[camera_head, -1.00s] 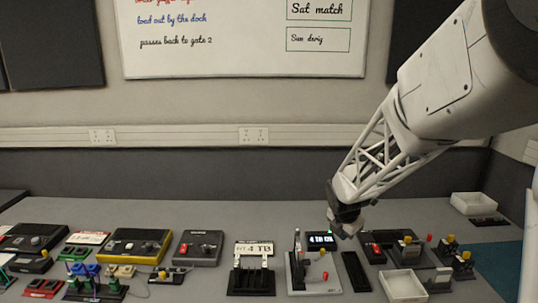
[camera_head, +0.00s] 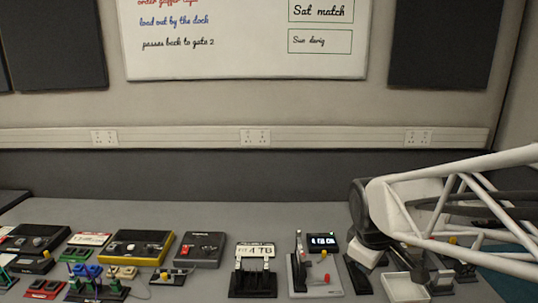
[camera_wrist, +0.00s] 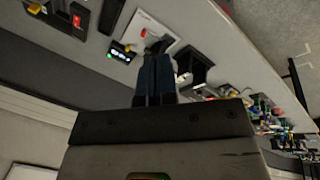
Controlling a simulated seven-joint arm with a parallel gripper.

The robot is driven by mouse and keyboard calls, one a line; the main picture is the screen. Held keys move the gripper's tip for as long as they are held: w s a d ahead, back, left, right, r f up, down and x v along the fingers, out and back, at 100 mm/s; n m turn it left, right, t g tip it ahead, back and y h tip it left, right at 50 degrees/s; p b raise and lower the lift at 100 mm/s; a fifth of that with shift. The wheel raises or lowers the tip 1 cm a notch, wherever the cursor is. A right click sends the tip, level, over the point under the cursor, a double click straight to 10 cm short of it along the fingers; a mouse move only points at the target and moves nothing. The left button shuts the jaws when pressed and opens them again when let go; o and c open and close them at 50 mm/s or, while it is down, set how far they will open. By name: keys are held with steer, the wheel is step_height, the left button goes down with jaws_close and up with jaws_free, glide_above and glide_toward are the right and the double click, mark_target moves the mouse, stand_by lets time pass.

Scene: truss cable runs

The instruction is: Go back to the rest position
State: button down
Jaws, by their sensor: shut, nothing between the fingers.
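My gripper (camera_wrist: 157,50) shows in the wrist view with its dark fingers together and nothing between them. In the head view the white truss forearm (camera_head: 462,203) reaches in from the right edge, low over the right part of the bench. The dark wrist (camera_head: 367,213) is at its left end, and the fingertips are hard to make out there. My gripper is beside a device with a small lit display (camera_head: 322,241), to its right, and looks apart from the things on the bench.
The grey bench holds a yellow-edged box (camera_head: 137,247), a grey box (camera_head: 199,249), a card on a black stand (camera_head: 254,262), a grey plate with a red knob (camera_head: 326,279) and a white tray (camera_head: 402,287). The back of the bench is clear. A whiteboard (camera_head: 240,60) hangs behind.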

steer(key=s+a+m, duration=0.1)
steer(key=s+m, duration=0.8)
steer(key=s, duration=0.4)
steer(key=shift+s+a+r+y, duration=0.4)
steer(key=shift+w, duration=0.1)
stand_by(1.3)
steer(key=w+r+g, duration=0.2)
steer(key=w+g, duration=0.2)
steer(key=w, duration=2.7)
steer(key=w+d+f+g, duration=0.1)
steer(key=w+f, duration=0.9)
steer(key=w, duration=0.5)
steer(key=w+d+f+g, duration=0.1)
steer(key=w+f+g, duration=0.1)
steer(key=w+f, duration=0.8)
steer(key=shift+w+d+f, duration=0.15)
steer(key=shift+w+d, duration=0.1)
steer(key=shift+w, duration=2.1)
